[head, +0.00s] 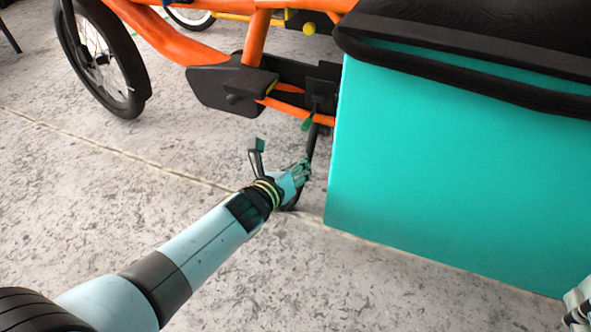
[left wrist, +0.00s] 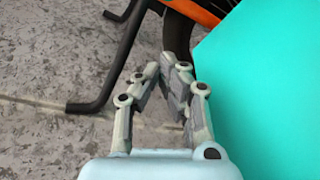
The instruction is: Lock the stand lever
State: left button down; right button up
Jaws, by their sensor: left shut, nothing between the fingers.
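An orange cargo bike (head: 256,38) with a large turquoise box stands on the floor. Under its frame, left of the box, a small green-tipped part (head: 307,123) shows; it may be the stand lever, but I cannot tell for sure. A black stand leg (head: 313,143) runs down from there; in the left wrist view a bent black bar (left wrist: 124,48) reaches the floor. My left gripper (head: 304,166) is shut and empty, in front of the leg beside the box; its fingers also show in the left wrist view (left wrist: 169,68). Whether they touch anything is unclear. My right gripper (head: 577,302) is cut off at the lower right edge.
The turquoise box (head: 440,165) closes off the right side, with a black cover (head: 470,35) on top. A spoked wheel (head: 103,60) stands at the upper left. The grey marbled floor (head: 90,210) is clear left of my left arm.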

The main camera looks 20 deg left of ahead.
jog(key=w+a+r+n+t+y+b, duration=0.25)
jog(key=r+t, duration=0.45)
jog(key=r, duration=0.8)
pick_arm(q)
jog(key=w+r+p, duration=0.2)
jog(key=w+p, duration=0.1)
jog(key=w, duration=0.2)
jog(key=shift+w+a, duration=0.35)
jog(key=shift+w, duration=0.05)
pick_arm(e)
jog(key=s+d+f+m+g+h, duration=0.1)
jog(key=f+g, duration=0.3)
jog(key=f, duration=0.5)
jog(key=s+d+f+m+g+h, duration=0.2)
jog(key=s+f+g, duration=0.2)
jog(key=f, duration=0.5)
jog(key=shift+f+g, duration=0.35)
jog(key=shift+g, duration=0.05)
pick_arm(q)
jog(key=shift+p, duration=0.3)
pick_arm(e)
jog(key=shift+w, duration=0.1)
